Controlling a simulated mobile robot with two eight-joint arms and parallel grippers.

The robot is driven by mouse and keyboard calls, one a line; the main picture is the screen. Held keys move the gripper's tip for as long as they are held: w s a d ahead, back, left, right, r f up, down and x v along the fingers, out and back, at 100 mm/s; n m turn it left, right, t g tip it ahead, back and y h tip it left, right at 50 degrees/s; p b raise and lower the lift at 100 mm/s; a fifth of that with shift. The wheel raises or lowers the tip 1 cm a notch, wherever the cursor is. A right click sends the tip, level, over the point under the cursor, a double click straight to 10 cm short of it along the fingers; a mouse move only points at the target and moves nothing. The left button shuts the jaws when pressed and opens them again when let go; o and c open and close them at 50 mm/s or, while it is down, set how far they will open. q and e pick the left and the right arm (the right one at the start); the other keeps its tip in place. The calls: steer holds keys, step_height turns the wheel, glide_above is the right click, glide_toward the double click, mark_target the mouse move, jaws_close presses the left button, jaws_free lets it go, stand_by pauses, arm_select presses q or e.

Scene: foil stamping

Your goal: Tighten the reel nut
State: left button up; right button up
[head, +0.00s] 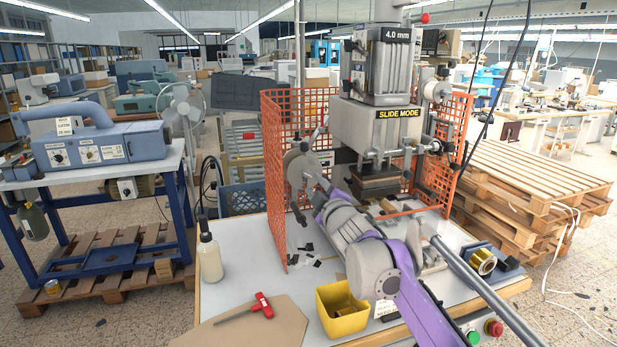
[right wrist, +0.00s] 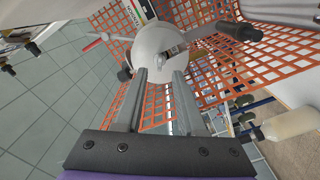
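The grey foil reel (head: 296,172) is on the left side of the stamping press (head: 375,125), beside the orange mesh guard. In the right wrist view its pale round disc (right wrist: 148,45) lies just beyond my fingertips. A small metallic part at its hub (right wrist: 173,51) may be the reel nut; its shape is unclear. In the head view the nut cannot be made out. My right gripper (head: 317,184) reaches in front of the reel. In the right wrist view the gripper (right wrist: 160,76) is open, with a clear gap and nothing held. My left gripper is not in view.
The orange mesh guard (head: 279,190) stands close around the reel. On the table are a white bottle (head: 209,258), a red-handled tool (head: 262,306), a yellow bin (head: 341,322) and a gold foil roll (head: 482,262). The table's left part is mostly clear.

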mark_target(308, 177)
steer(key=shift+p+x, duration=0.4)
steer(key=shift+x, duration=2.25)
jaws_close()
